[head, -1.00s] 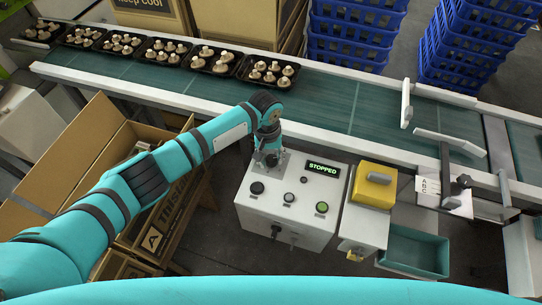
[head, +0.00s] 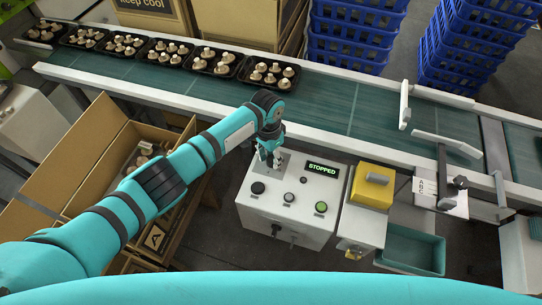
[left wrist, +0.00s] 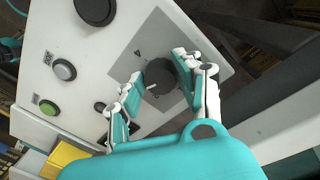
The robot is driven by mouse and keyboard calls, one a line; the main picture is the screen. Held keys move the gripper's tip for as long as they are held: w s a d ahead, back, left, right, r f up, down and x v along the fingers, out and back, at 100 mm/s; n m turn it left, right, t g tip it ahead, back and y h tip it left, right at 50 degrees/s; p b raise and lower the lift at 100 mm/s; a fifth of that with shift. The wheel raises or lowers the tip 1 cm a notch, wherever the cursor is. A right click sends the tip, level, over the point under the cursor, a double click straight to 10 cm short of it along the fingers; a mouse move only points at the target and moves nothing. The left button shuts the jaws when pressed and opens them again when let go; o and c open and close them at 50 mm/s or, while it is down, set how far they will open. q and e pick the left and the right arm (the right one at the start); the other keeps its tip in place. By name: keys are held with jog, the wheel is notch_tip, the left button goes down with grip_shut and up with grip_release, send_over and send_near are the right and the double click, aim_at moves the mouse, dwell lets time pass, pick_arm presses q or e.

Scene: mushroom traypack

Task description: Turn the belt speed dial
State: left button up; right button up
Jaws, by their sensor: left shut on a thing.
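The belt speed dial (left wrist: 160,80) is a dark round knob with a white pointer line, on a grey plate on the white control box (left wrist: 45,45). In the left wrist view, my left gripper (left wrist: 157,79) has its fingers on both sides of the dial and is shut on it. In the head view, my left gripper (head: 268,154) reaches down to the top left of the control box (head: 272,218) and hides the dial. The box's display (head: 323,168) reads STOPPED.
The box also carries a black knob (head: 257,188), a pale button (head: 289,197) and a green button (head: 321,207). The conveyor belt (head: 325,103) runs behind, with several mushroom trays (head: 268,74). A yellow-topped unit (head: 372,190) stands right; an open carton (head: 60,165) stands left.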

pick_arm(q)
jog(key=m, duration=0.3)
jog(key=shift+w+m, duration=0.1)
jog(key=shift+m, duration=0.3)
jog(key=m, duration=0.3)
jog(key=shift+m+y, duration=0.3)
jog(key=m, duration=0.6)
jog(key=shift+w+d+b, duration=0.1)
jog(key=shift+b, duration=0.3)
jog(key=shift+r+m, duration=0.1)
jog(key=shift+m, duration=0.2)
jog(key=o, duration=1.1)
jog(key=shift+o, duration=0.2)
notch_tip(320, 180, up, 12)
jog(key=shift+w+d, duration=0.2)
jog(key=shift+w, duration=0.15)
